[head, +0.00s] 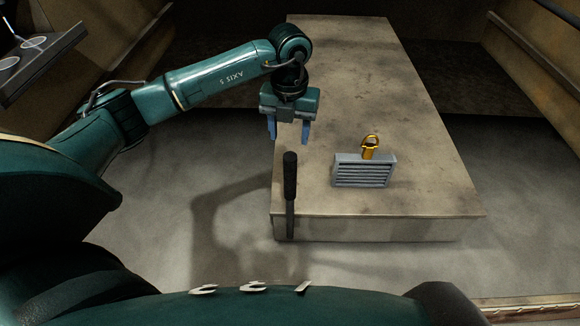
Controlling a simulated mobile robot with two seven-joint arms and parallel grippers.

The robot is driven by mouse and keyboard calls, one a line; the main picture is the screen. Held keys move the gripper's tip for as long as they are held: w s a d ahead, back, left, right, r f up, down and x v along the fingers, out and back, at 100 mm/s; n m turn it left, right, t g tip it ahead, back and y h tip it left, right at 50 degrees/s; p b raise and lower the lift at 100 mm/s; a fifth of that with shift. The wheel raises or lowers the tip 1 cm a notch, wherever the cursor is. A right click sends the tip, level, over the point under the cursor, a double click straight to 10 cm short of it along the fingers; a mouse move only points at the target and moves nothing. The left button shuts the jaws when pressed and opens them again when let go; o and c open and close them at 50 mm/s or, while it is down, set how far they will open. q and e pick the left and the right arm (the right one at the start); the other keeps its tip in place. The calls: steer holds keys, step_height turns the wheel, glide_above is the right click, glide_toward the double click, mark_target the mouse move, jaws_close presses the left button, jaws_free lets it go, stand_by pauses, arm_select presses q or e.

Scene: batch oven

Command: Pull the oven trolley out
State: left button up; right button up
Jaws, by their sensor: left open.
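The long beige slab (390,75), which looks like the oven trolley, runs away from me across the middle of the head view. An upright dark handle with a black grip (290,175) stands at its near left corner. My left gripper (288,134) is open and empty, fingers pointing down. In the picture it is just above and slightly left of the handle's top; I cannot tell the exact gap in depth. It does not appear to touch the handle. My right gripper is not in view.
A grey slatted block (363,171) sits on the slab's near part, with a gold ring-topped fitting (370,148) at its back edge. Sloping walls flank the slab at both sides. A dark shelf (45,55) with round pale items is at upper left. Grey floor around the slab's near end looks clear.

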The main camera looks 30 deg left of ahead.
mark_target(290, 167)
arm_select(q)
step_height(290, 167, down, 12)
steer(key=shift+d+r+p, duration=0.1)
steer(key=shift+p, duration=0.4)
jaws_close()
stand_by(0.4)
